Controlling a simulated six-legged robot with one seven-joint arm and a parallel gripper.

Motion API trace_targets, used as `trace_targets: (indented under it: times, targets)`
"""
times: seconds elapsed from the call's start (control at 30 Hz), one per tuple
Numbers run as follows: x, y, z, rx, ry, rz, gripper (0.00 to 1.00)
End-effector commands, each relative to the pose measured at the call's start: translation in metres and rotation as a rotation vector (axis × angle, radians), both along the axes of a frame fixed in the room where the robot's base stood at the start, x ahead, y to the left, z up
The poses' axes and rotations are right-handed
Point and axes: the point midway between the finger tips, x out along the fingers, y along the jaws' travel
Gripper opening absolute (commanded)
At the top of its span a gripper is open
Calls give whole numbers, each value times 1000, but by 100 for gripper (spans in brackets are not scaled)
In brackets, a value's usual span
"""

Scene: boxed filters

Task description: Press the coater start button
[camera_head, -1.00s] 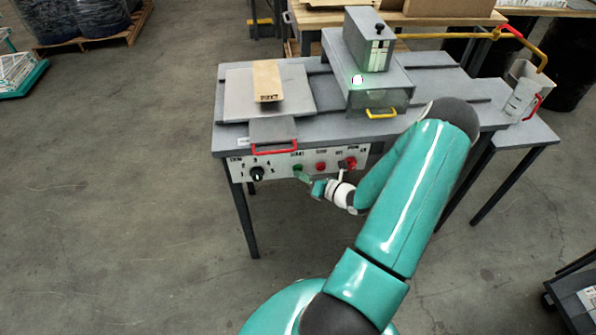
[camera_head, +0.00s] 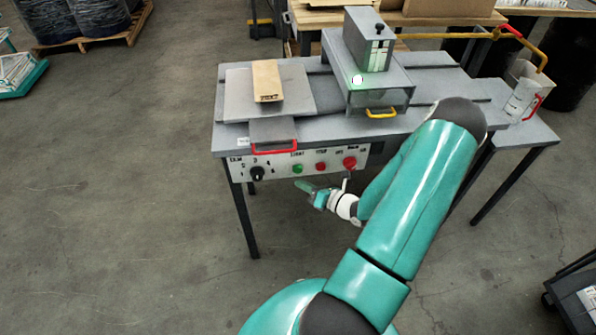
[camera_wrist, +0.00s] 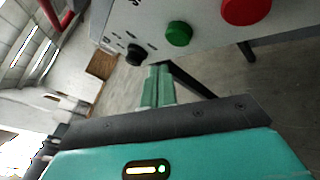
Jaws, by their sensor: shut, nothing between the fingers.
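The coater's control panel (camera_head: 222,169) runs along the front of the grey table. The green start button (camera_head: 298,168) is on it, between a black knob (camera_head: 257,173) and a red button (camera_head: 320,167). My gripper (camera_head: 302,185) is just below and in front of the green button, apart from it, with its fingers together and empty. In the wrist view the green button (camera_wrist: 179,34) stands out from the panel, above and right of my shut fingers (camera_wrist: 158,85). A larger red button (camera_wrist: 245,8) is at the top right.
The coater (camera_head: 380,80) with a lit green light stands on the table, with a yellow handle (camera_head: 381,113) in front. A red handle (camera_head: 274,147) juts out above the panel. A cardboard-coloured box (camera_head: 267,80) lies on the grey plate.

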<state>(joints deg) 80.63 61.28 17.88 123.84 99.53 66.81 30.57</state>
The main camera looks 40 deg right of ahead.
Motion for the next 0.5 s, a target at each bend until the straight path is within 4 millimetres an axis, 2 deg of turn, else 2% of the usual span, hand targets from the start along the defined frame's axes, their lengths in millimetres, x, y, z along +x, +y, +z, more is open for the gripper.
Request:
trace_targets:
  times: [0.3,0.5]
  targets:
    - [-22,15,0,0,1,-1,0]
    - [-25,16,0,-1,-1,0,0]
